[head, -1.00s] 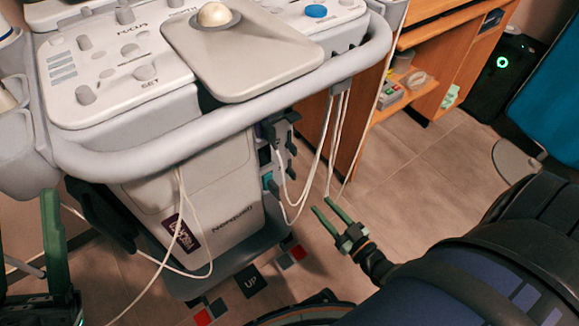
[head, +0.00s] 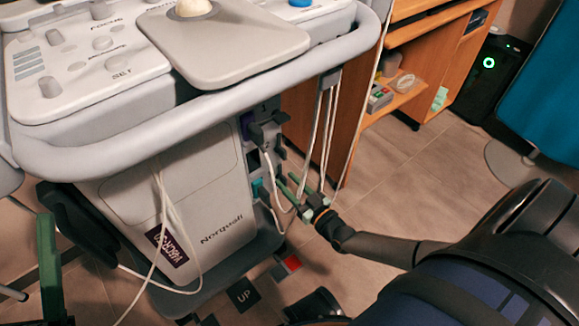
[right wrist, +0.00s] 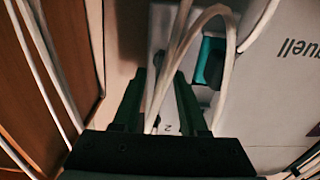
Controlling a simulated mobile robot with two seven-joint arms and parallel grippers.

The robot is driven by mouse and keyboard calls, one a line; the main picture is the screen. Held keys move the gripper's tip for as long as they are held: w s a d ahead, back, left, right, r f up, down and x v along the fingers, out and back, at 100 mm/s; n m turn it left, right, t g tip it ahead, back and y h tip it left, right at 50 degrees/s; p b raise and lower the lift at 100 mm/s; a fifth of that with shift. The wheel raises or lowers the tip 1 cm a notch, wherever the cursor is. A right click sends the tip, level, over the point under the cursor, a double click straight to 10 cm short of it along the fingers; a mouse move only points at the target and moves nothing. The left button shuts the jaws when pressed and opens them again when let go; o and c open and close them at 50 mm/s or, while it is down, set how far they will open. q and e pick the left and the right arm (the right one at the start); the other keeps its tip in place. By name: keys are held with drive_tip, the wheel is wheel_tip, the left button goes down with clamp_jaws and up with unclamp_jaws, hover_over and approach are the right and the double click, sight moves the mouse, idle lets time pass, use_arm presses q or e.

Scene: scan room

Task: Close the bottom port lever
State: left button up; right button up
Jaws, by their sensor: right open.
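The port column is on the side of the white scanner cart (head: 215,205). Its bottom port is teal (head: 257,188), with a dark part on it that also shows in the right wrist view (right wrist: 210,62); I cannot tell the lever's exact angle. Above it, a dark connector (head: 265,128) with a white cable sits in the upper port. My right gripper (head: 290,183) is open, its green fingers just right of the bottom port. In the right wrist view its fingers (right wrist: 158,90) have white cables passing across the gap. My left gripper (head: 48,265) shows only partly at the left edge.
Loose white cables (head: 328,130) hang from the console rail (head: 200,125) beside my right gripper. A wooden desk (head: 345,125) stands behind. A floor mark reading UP (head: 243,295) lies below the cart. Tiled floor (head: 410,170) is clear to the right.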

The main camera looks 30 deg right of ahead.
clamp_jaws()
idle(0.3)
idle(0.3)
